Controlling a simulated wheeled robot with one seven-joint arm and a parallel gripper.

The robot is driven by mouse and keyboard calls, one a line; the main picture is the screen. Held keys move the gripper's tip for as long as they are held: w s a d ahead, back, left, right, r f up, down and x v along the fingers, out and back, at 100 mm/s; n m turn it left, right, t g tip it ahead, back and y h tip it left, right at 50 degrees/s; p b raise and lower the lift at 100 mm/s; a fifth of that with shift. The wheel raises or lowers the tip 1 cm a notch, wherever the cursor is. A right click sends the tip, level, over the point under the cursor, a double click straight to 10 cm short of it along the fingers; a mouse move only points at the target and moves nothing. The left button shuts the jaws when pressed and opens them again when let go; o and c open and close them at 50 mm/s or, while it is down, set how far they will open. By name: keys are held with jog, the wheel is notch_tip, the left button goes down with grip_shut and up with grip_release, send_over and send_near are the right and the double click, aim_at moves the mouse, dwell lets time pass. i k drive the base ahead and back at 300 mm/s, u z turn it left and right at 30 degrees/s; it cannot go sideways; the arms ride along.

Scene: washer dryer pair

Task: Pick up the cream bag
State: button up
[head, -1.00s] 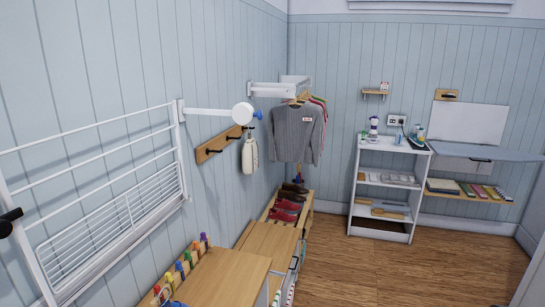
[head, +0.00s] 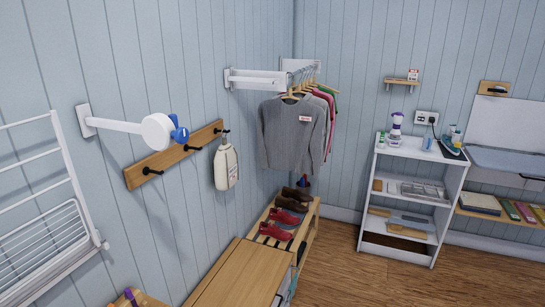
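The cream bag (head: 226,168) hangs from a dark hook at the right end of a wooden hook rail (head: 172,155) on the left wall. It is a small pale bag with a narrow top and dark marks along its right side. It hangs upright, and nothing stands directly in front of it. My gripper is not in view.
A white wall arm with a round end (head: 157,132) and blue part juts out left of the bag. Grey clothing (head: 291,135) hangs to its right. Below are a wooden-topped cabinet (head: 238,275) and a shoe rack (head: 309,222). Open floor (head: 345,280) lies right.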

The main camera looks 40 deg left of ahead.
aim_at(226, 169)
jog(key=u, duration=0.2)
jog(key=i, duration=1.55)
jog(key=u, duration=1.2)
jog(key=i, duration=0.8)
jog(key=u, duration=1.35)
jog(key=i, duration=0.4)
jog(key=u, duration=0.3)
